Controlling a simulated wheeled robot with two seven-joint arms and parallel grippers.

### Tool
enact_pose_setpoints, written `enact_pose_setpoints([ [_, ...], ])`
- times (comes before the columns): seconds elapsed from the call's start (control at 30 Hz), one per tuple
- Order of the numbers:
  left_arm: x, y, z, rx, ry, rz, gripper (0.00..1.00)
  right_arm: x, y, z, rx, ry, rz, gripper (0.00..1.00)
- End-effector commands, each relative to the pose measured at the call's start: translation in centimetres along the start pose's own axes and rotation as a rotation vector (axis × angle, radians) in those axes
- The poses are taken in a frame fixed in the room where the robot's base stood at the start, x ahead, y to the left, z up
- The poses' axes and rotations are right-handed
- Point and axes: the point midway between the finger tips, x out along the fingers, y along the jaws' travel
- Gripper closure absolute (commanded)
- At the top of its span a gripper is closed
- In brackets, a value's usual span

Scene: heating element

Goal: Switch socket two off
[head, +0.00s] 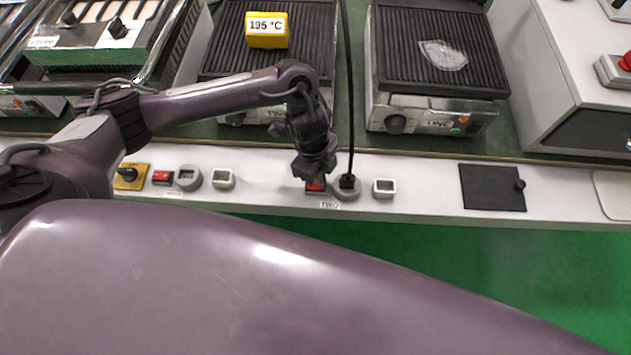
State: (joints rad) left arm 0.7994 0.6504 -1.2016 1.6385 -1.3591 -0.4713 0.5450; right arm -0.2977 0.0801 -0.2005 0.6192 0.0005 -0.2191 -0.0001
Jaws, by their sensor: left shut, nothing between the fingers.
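Socket two (346,194) is a round grey socket on the white front panel, with a black plug and cable in it. The label "TWO" (330,205) is just below. The red switch of socket two (315,187) sits left of the socket, partly hidden by my gripper. My left gripper (314,176) is shut and empty, pointing down right at the red switch. I cannot tell whether it touches the switch or whether the switch is lit. My right gripper is not in view.
Further left are a yellow rotary switch (130,176), another red switch (162,178) and a grey socket (188,179). Two ribbed heating plates stand behind, the left one (310,50) with a yellow 195 °C display (267,30). A black cover (492,187) is at right.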

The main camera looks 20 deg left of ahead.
Motion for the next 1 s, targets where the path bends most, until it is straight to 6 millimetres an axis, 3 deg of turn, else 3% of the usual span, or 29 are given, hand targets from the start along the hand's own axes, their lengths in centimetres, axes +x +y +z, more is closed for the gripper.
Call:
enact_pose_setpoints([
  [1.0, 1.6, 0.0, 0.2, 0.001, 0.0, 0.001, 1.0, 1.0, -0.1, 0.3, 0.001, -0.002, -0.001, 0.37],
])
